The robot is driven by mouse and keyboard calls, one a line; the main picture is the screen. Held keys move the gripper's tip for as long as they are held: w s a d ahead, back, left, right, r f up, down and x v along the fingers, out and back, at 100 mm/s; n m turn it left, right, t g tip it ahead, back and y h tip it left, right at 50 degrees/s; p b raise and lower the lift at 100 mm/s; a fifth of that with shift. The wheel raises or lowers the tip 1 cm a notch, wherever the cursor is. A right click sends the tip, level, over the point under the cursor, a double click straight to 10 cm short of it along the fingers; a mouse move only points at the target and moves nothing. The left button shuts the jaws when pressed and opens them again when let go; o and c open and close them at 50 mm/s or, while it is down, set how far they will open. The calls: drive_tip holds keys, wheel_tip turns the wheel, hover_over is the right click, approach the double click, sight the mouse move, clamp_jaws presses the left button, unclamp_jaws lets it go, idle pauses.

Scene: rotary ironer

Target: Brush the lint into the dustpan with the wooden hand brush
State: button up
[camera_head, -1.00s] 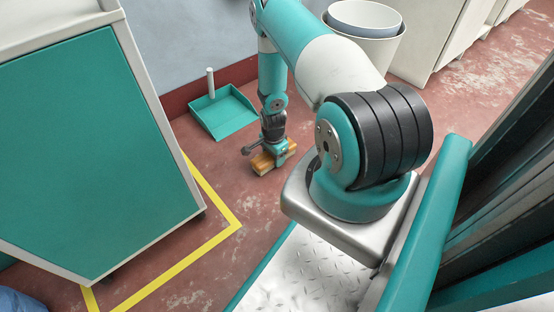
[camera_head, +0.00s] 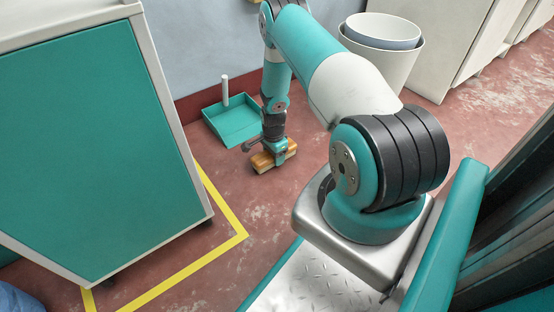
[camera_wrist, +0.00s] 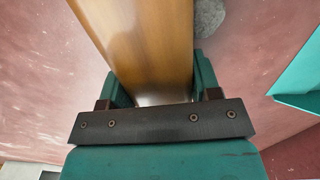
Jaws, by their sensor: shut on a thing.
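The wooden hand brush (camera_head: 264,161) is a light brown block low at the floor in the head view. It also fills the upper middle of the wrist view (camera_wrist: 145,40). My gripper (camera_head: 275,150) is shut on it from above, with one finger on each side in the wrist view (camera_wrist: 160,88). The teal dustpan (camera_head: 232,122) with an upright white handle lies on the floor by the wall, just beyond and left of the brush. A grey fuzzy clump of lint (camera_wrist: 209,17) lies beside the brush in the wrist view. I cannot make out the lint in the head view.
A teal-panelled cabinet (camera_head: 90,140) stands at the left, with a yellow floor line (camera_head: 205,258) around its base. White bins (camera_head: 385,50) stand at the back right near pale cabinets (camera_head: 455,40). Open reddish floor (camera_head: 225,190) lies in front of the brush.

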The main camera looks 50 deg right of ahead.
sight(257, 144)
drive_tip(key=shift+w+d+b, duration=0.2)
drive_tip(key=shift+w+b, duration=0.3)
drive_tip(key=shift+w, duration=0.4)
drive_tip(key=shift+w+d+b, duration=0.2)
drive_tip(key=shift+w+b, duration=0.3)
drive_tip(key=shift+w, duration=0.35)
drive_tip(key=shift+w+d+b, duration=0.2)
drive_tip(key=shift+w+b, duration=0.3)
drive_tip(key=shift+w, duration=0.4)
drive_tip(key=shift+w+d, duration=0.1)
drive_tip(key=shift+w, duration=0.35)
drive_tip(key=shift+w+b, duration=0.1)
drive_tip(key=shift+b, duration=0.2)
drive_tip(key=shift+w+d+f+b, duration=0.1)
drive_tip(key=shift+w+d+b, duration=0.05)
drive_tip(key=shift+w+b, duration=0.3)
drive_tip(key=shift+w+d+b, duration=0.2)
drive_tip(key=shift+w+b, duration=0.5)
drive_tip(key=shift+w, duration=0.2)
drive_tip(key=shift+w+d+b, duration=0.2)
drive_tip(key=shift+w+b, duration=0.45)
drive_tip(key=shift+w, duration=0.55)
drive_tip(key=shift+r, duration=0.2)
drive_tip(key=shift+d, duration=0.1)
